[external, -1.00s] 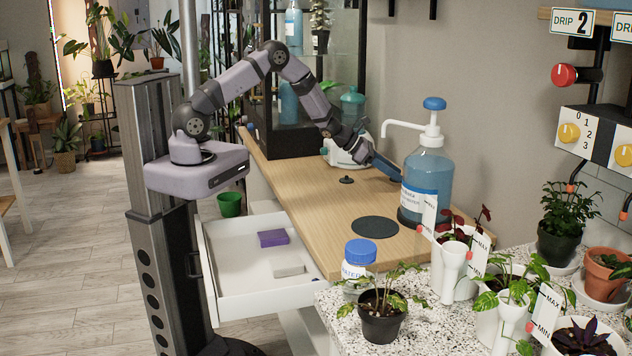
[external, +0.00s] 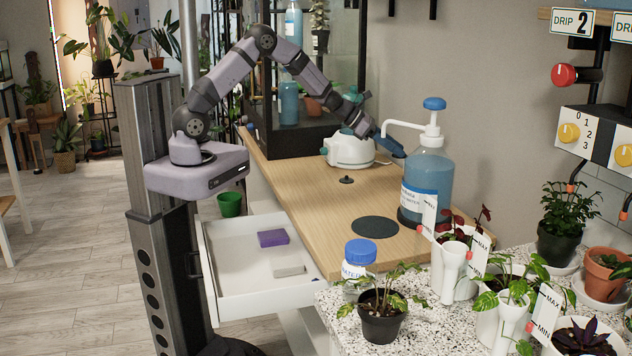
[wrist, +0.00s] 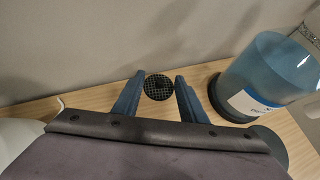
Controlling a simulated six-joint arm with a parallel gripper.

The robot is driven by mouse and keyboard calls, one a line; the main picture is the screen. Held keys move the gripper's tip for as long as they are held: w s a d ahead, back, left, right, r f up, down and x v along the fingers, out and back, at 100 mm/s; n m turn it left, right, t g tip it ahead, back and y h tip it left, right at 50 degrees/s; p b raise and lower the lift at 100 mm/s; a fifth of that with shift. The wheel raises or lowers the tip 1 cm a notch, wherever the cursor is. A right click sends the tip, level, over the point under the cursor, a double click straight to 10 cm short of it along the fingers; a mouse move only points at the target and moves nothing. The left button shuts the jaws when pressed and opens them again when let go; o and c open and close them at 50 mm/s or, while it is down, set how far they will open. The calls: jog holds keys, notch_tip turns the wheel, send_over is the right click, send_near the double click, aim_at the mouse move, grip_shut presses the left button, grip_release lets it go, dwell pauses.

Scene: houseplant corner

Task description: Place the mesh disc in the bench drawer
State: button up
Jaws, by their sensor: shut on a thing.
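The mesh disc (wrist: 158,87) is a small dark round piece with a grid pattern and a dark centre. In the wrist view it sits between the fingertips of my gripper (wrist: 160,84), which is shut on it. The bench drawer (external: 240,296) is pulled open at the bench's left front. It holds a purple block (external: 273,238) and a pale grey block (external: 289,271), with bare floor around them.
The blue pump bottle (external: 427,180) stands close to my gripper. A white-and-green appliance (external: 348,151) is at the back of the bench. A small black knob-like piece (external: 346,180) and a flat dark round mat (external: 375,227) lie on the wooden top. Potted plants crowd the front right.

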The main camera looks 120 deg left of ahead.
jog(key=s+d+r+m+h+b, duration=0.3)
jog(key=d+r+m+h+b, duration=0.45)
jog(key=d+r, duration=0.9)
jog(key=m+g+h+p, duration=0.6)
jog(key=m+g+h, duration=0.25)
jog(key=m, duration=0.45)
send_over(238, 292)
jog(key=a, duration=0.5)
notch_tip(238, 292, down, 29)
jog(key=shift+y, duration=0.5)
jog(key=shift+s+d+f+b, duration=0.1)
jog(key=shift+s+f+b, duration=0.1)
jog(key=shift+f, duration=1.5)
jog(key=shift+s+d+f+b, duration=0.1)
jog(key=shift+f+b, duration=0.05)
jog(key=shift+f, duration=1.5)
jog(key=shift+s+f+b, duration=0.1)
jog(key=shift+f+b, duration=0.1)
jog(key=shift+f, duration=1.5)
